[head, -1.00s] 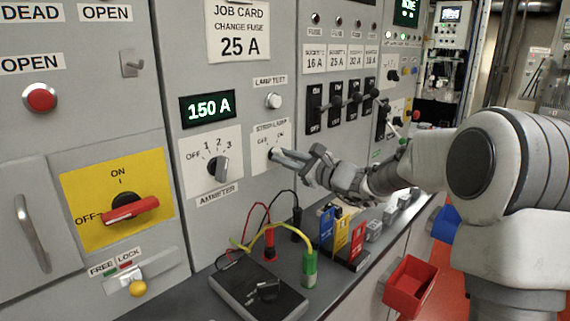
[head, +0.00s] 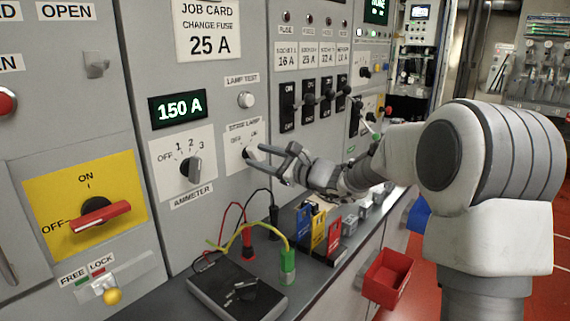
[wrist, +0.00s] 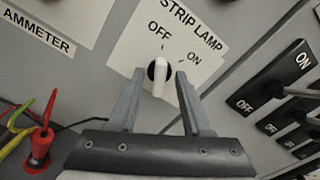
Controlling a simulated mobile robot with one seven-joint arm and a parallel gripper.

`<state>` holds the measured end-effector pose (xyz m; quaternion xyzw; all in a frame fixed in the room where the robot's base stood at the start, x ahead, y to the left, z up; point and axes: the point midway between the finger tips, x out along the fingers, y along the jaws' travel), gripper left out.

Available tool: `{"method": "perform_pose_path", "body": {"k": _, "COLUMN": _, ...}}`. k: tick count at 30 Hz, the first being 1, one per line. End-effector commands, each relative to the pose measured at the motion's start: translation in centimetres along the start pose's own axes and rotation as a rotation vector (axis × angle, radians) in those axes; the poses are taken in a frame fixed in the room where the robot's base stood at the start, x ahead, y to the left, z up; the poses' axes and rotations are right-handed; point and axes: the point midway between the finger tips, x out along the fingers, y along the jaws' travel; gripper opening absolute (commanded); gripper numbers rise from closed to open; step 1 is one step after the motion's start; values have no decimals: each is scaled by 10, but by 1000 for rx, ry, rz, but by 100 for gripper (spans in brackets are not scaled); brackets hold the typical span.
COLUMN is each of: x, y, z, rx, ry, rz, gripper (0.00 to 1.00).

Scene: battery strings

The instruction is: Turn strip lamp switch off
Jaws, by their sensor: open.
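The strip lamp switch (wrist: 159,78) is a small white lever knob on a black round base, on a white plate labelled STRIP LAMP with OFF and ON marks. My gripper (wrist: 160,73) is open, one finger on each side of the knob, with gaps visible between fingers and knob. In the head view my gripper (head: 254,156) is at the strip lamp plate (head: 241,139), and its fingers partly cover the switch.
The ammeter knob (head: 192,170) is left of the plate, and the lamp test button (head: 246,100) is above. Black breaker switches (head: 308,103) are to the right. Below, the shelf holds a dark meter (head: 235,292) with leads, a green plug (head: 288,266) and coloured holders (head: 318,232).

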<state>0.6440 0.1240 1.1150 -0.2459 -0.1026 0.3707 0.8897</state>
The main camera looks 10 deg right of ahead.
Motion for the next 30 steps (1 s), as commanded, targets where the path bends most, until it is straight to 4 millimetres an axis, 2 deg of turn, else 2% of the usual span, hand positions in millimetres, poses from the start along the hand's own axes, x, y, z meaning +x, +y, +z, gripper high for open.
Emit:
{"method": "perform_pose_path", "body": {"k": 5, "x": -34, "y": -1, "z": 0, "rx": -1, "ry": 5, "rz": -3, "gripper": 49}}
{"method": "perform_pose_path", "body": {"k": 12, "x": -94, "y": -2, "z": 0, "rx": -1, "ry": 4, "rz": -4, "gripper": 49}}
{"method": "perform_pose_path", "body": {"k": 18, "x": -137, "y": -1, "z": 0, "rx": 1, "ry": 3, "rz": -4, "gripper": 49}}
{"method": "perform_pose_path", "body": {"k": 24, "x": -161, "y": 0, "z": 0, "rx": 0, "ry": 2, "rz": -1, "gripper": 49}}
{"method": "perform_pose_path", "body": {"k": 30, "x": -167, "y": 1, "z": 0, "rx": 1, "ry": 1, "rz": 0, "gripper": 49}}
